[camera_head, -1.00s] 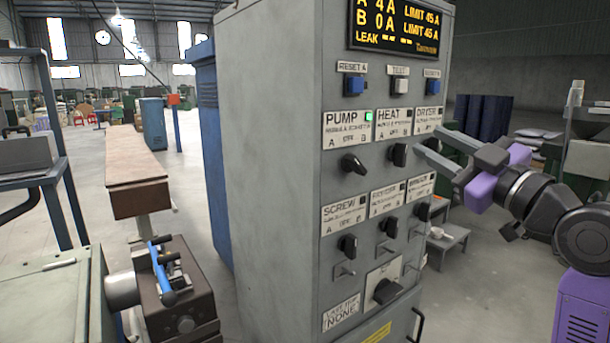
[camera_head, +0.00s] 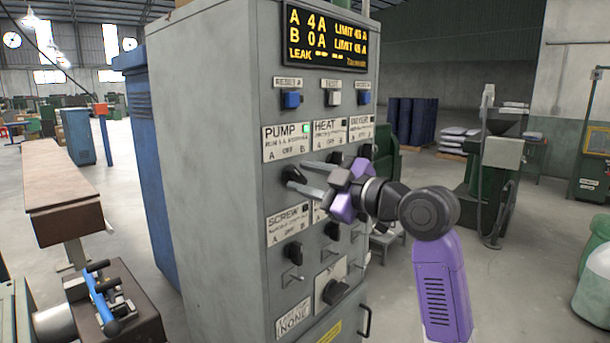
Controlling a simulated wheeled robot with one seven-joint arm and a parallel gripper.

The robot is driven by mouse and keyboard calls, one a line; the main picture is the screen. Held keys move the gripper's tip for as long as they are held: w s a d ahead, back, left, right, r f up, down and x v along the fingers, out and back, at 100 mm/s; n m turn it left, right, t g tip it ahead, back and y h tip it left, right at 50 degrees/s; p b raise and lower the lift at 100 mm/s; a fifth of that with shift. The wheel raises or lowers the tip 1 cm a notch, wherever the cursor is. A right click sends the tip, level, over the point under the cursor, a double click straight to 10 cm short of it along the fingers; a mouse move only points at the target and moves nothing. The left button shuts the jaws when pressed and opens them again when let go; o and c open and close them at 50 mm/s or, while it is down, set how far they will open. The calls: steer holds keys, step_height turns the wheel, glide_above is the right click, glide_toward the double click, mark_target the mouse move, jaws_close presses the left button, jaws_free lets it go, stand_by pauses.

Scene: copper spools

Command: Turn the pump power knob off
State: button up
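The pump power knob (camera_head: 292,174) is a small black rotary knob under the PUMP label (camera_head: 287,140) on the grey control cabinet. A green light (camera_head: 306,128) is lit on that label, which has positions A, OFF and B. My gripper (camera_head: 298,175) is at the panel from the right, its two grey fingers apart, one above the other. The tips are at or very near the knob, with the knob seen between them. I cannot tell whether they touch it. The knob's exact pointing is hard to read. The heat knob is mostly hidden behind my gripper.
The SCREW knob (camera_head: 293,252) sits below, with more knobs and toggles. Blue and white buttons and a lit display (camera_head: 323,36) are above. A bench vise (camera_head: 105,310) is at lower left.

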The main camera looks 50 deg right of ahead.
steer(key=shift+w, duration=0.1)
jaws_close()
stand_by(0.4)
steer(key=m+p, duration=0.2)
steer(key=m, duration=0.2)
steer(key=shift+r+m, duration=0.1)
steer(key=shift+m, duration=0.2)
steer(key=shift+m+p, duration=1.2)
steer(key=shift+m, duration=0.8)
